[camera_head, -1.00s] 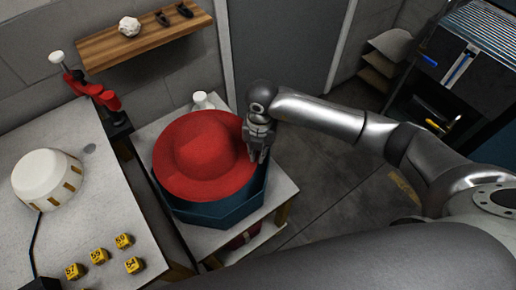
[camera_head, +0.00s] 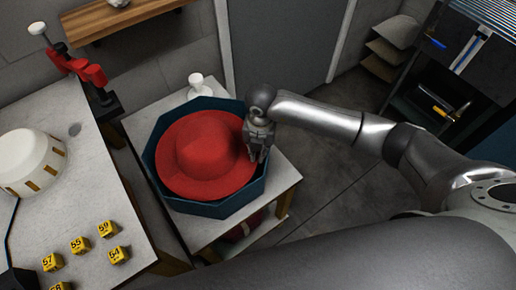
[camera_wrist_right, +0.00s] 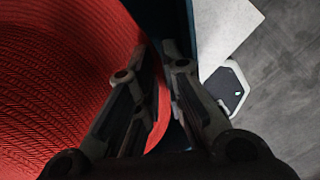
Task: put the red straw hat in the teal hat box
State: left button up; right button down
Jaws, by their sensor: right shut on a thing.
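The red straw hat (camera_head: 203,145) lies crown up inside the teal hat box (camera_head: 222,209), with the box walls showing around and above much of its brim. In the right wrist view, the hat's woven brim (camera_wrist_right: 70,75) fills the left side, and a strip of dark teal box wall (camera_wrist_right: 210,35) stands just right of the fingers. My right gripper (camera_head: 257,154) is at the box's right side, shut on the right edge of the brim. It also shows in the right wrist view (camera_wrist_right: 162,65). The hat's underside and the box floor are hidden. My left gripper is not in view.
The box stands on a small pale table (camera_head: 283,180). A white bobbin-like object (camera_head: 197,84) stands behind it. A counter at the left holds a white drum-shaped object (camera_head: 30,160), several yellow numbered blocks (camera_head: 108,229) and a red clamp-like tool (camera_head: 92,75).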

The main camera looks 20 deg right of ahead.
jog(key=shift+f+b, duration=1.7)
jog(key=shift+f, duration=1)
jog(key=shift+f+b, duration=0.3)
jog(key=shift+f, duration=0.1)
jog(key=c, duration=1.5)
grip_release()
jog(key=shift+o, duration=0.2)
notch_tip(320, 180, up, 12)
jog(key=shift+d, duration=0.2)
